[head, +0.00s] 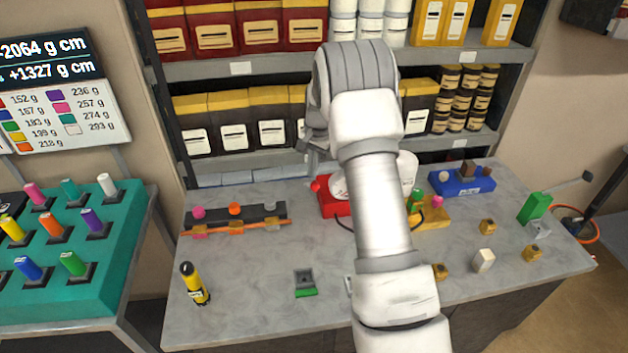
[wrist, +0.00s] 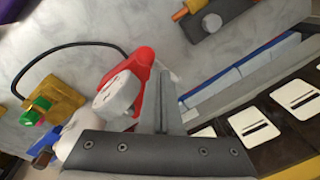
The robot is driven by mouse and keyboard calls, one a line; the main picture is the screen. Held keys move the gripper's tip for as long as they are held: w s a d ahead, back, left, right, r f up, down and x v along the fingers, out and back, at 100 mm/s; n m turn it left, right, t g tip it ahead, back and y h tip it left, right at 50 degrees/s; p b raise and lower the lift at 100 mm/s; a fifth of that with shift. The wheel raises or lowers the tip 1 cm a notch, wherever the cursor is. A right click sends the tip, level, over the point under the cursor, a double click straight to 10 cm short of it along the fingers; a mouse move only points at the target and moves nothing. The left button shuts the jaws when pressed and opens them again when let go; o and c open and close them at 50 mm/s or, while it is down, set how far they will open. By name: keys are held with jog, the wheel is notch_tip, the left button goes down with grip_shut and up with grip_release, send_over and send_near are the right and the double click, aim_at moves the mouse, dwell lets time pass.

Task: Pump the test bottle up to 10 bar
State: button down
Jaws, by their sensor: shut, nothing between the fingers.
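A red device (head: 330,209), which looks like the pump, stands on the grey bench, mostly hidden behind my arm in the head view. The wrist view shows its red body or lever (wrist: 146,62) beside a round pale grey part (wrist: 118,96), perhaps a gauge; no reading is visible. A black hose (wrist: 68,50) runs to a yellow block with a green knob (wrist: 35,112). A white rounded thing (wrist: 76,132) may be the bottle; I cannot tell. My gripper (head: 313,168) is shut and empty, above the back of the bench; its fingers (wrist: 168,82) appear close beside the red part.
Shelves of boxes (head: 272,133) stand close behind the bench. A dark rack with coloured knobs (head: 262,213) lies left, a blue tray (head: 478,186) right. Small blocks lie front right.

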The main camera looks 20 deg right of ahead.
jog(key=s+a+f+b, duration=0.1)
jog(key=s+f+b, duration=0.4)
jog(key=f+b, duration=0.1)
jog(key=shift+s+f+b, duration=0.3)
jog(key=shift+s+f, duration=0.1)
jog(key=shift+f, duration=0.1)
dwell(6.9)
